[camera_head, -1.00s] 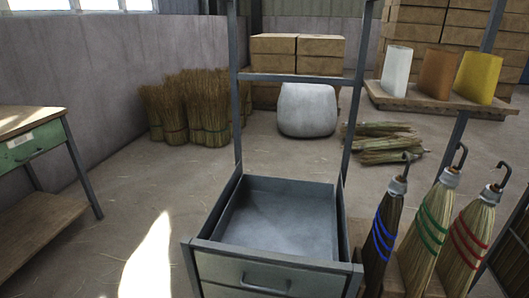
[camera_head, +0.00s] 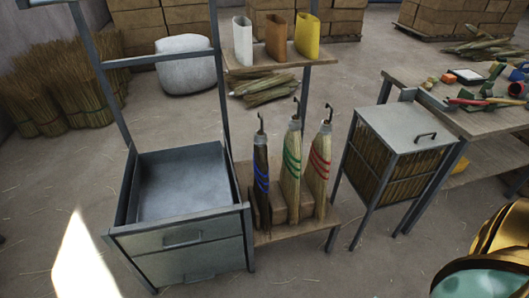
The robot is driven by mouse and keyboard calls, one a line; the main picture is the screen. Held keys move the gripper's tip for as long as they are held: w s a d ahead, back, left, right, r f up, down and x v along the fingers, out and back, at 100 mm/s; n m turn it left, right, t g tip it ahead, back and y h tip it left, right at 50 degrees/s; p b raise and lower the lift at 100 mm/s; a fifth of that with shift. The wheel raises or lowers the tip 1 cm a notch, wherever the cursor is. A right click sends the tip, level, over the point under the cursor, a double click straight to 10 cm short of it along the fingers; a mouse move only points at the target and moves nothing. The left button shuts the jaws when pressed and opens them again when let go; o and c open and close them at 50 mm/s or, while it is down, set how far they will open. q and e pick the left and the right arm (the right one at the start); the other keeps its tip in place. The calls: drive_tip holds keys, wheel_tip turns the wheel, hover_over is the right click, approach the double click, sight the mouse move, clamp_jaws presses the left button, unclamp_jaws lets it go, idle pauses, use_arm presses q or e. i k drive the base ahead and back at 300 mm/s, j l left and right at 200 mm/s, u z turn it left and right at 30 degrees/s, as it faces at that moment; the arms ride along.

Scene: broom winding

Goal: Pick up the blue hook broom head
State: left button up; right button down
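The blue hook broom head (camera_head: 261,178) stands upright on a low wooden shelf in the middle of the view. It has dark bristles, blue bands and a metal hook on top. A green-banded broom head (camera_head: 291,172) and a red-banded broom head (camera_head: 318,170) stand close to its right, each with its own hook.
A grey open drawer unit (camera_head: 181,240) stands just left of the broom heads. A lidded metal cage box (camera_head: 398,150) stands to their right, beside a cluttered workbench (camera_head: 500,122). White, brown and yellow holders stand on a shelf (camera_head: 270,62) above. Floor in front is clear.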

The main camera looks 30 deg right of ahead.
sight(260, 188)
drive_tip(key=z, duration=1)
